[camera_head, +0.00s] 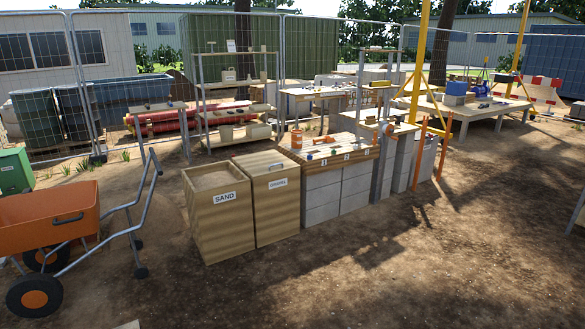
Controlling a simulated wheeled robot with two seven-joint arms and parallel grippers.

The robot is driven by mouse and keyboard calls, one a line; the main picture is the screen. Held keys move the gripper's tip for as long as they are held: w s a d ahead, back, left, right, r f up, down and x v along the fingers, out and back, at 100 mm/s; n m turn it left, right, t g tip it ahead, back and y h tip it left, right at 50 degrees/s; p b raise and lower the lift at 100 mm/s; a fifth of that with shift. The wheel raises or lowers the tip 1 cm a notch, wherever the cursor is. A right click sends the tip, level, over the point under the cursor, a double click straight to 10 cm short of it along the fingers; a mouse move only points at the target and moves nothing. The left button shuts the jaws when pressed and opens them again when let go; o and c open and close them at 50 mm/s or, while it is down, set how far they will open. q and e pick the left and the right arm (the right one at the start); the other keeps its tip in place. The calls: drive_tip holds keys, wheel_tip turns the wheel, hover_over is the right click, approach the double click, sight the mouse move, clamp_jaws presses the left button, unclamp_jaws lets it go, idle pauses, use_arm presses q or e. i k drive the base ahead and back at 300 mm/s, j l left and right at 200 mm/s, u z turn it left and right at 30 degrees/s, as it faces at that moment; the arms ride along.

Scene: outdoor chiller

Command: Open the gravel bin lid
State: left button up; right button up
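The gravel bin (278,205) is a tall tan wooden box with a white label reading GRAVEL near its top front. Its lid (260,163) looks shut and lies flat over the top. A small dark shape, perhaps a handle, shows at the lid's right part. The sand bin (217,222) stands directly to its left, labelled SAND, with its top open and pale sand inside. Neither of my grippers shows in this view.
An orange wheelbarrow (50,218) stands at the left. A block-built workbench (335,185) with small items on top adjoins the gravel bin on the right. Shelves and a mesh fence stand behind. The dirt ground (330,275) in front of the bins is clear.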

sight(257, 165)
drive_tip(key=i, duration=2.95)
drive_tip(key=i+u, duration=0.15)
drive_tip(key=i, duration=0.4)
drive_tip(key=i+l+u, duration=0.15)
drive_tip(key=i, duration=0.35)
drive_tip(key=i+l+u, duration=0.15)
drive_tip(key=i, duration=0.35)
drive_tip(key=i+l+u, duration=0.3)
drive_tip(key=i, duration=0.2)
drive_tip(key=i+l+u, duration=0.3)
drive_tip(key=i+l, duration=0.05)
drive_tip(key=i, duration=0.1)
